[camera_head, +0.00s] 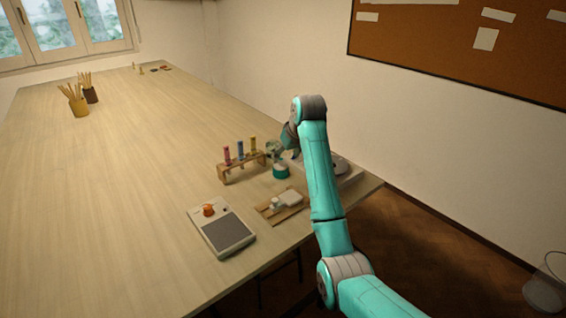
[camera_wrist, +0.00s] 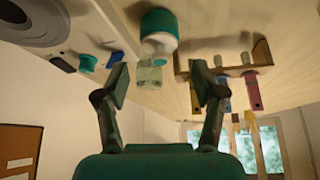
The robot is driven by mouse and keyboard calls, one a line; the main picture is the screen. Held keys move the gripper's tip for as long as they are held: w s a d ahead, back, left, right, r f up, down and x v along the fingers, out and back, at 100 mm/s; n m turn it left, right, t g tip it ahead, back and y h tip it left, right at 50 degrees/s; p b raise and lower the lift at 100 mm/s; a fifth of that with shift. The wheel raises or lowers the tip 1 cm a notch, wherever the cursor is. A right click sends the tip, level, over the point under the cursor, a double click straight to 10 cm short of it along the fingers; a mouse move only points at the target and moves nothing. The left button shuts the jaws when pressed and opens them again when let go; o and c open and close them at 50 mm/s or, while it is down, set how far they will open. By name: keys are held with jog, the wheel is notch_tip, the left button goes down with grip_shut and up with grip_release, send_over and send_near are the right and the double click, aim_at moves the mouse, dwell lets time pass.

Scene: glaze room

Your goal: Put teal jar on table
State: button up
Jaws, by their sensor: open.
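The teal jar (camera_head: 281,171), a small round teal-and-white vessel, stands on the table (camera_head: 130,160) just right of a wooden tube rack. In the wrist view, which looks upside down, the jar (camera_wrist: 159,22) shows at the top centre, teal with a white band. My gripper (camera_head: 275,150) is close above and behind the jar in the head view, partly hidden by my arm. In the wrist view my gripper (camera_wrist: 161,78) is open, with nothing held between its fingers. The jar is beyond the fingertips, and I see no contact.
The tube rack (camera_head: 243,168) holds three coloured tubes close by. A wooden tray (camera_head: 268,213) with white items and a grey-topped device (camera_head: 222,232) stand nearer. A white appliance (camera_head: 352,172) is at the right edge.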

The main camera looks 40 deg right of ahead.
jog(key=shift+v, duration=2)
